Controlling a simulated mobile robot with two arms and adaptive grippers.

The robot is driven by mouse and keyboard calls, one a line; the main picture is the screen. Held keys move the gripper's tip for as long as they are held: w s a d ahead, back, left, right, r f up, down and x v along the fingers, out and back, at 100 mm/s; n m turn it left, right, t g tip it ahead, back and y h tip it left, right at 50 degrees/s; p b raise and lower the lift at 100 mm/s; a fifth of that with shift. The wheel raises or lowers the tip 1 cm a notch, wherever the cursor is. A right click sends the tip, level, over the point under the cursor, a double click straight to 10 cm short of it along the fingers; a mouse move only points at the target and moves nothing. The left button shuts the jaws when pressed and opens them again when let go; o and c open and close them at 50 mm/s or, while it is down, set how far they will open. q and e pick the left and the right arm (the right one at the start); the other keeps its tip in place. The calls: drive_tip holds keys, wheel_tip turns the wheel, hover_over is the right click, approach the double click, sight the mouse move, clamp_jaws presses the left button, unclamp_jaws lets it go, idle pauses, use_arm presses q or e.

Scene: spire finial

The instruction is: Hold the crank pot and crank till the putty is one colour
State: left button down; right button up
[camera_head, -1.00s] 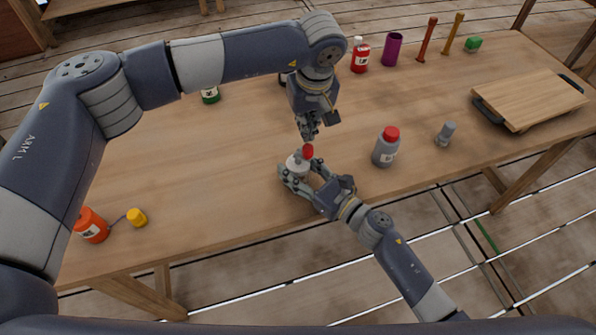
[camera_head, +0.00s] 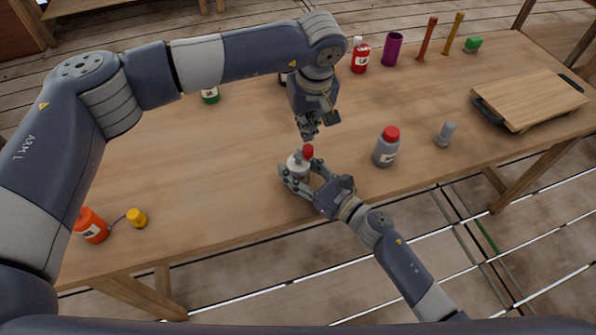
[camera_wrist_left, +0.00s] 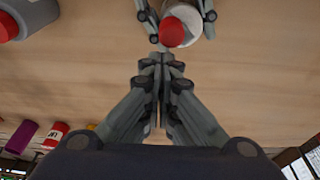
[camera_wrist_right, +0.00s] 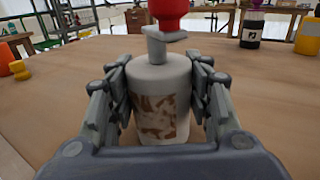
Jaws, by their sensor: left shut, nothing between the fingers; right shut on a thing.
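The crank pot (camera_wrist_right: 160,75) is a pale upright pot with a grey crank arm and red knob (camera_wrist_right: 167,12) on top. Its window (camera_wrist_right: 160,118) shows putty in mottled brown and whitish patches. In the head view the pot (camera_head: 296,168) stands near the table's front edge. My right gripper (camera_head: 308,180) is shut around its body from both sides. My left gripper (camera_head: 309,133) is shut and empty, just above and behind the red knob. In the left wrist view its closed fingertips (camera_wrist_left: 160,58) lie close to the knob (camera_wrist_left: 171,32), apparently apart from it.
A grey jar with red lid (camera_head: 386,148) and a small grey part (camera_head: 445,134) stand right of the pot. A board (camera_head: 530,100) is far right.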

use_arm(q)
drive_tip(key=shift+f, duration=0.1)
idle(0.3)
drive_tip(key=shift+s+x, duration=0.15)
drive_tip(key=shift+x, duration=0.55)
drive_tip(key=shift+s+x, duration=0.1)
drive_tip(key=shift+x, duration=0.55)
drive_tip(key=shift+d+f, duration=0.1)
drive_tip(key=shift+s, duration=0.15)
drive_tip(key=shift+s, duration=0.4)
drive_tip(key=shift+s+d, duration=0.1)
drive_tip(key=shift+d, duration=0.1)
drive_tip(key=w+v, duration=0.1)
drive_tip(key=v, duration=0.6)
drive_tip(key=shift+w+a, duration=0.2)
drive_tip(key=shift+w, duration=0.05)
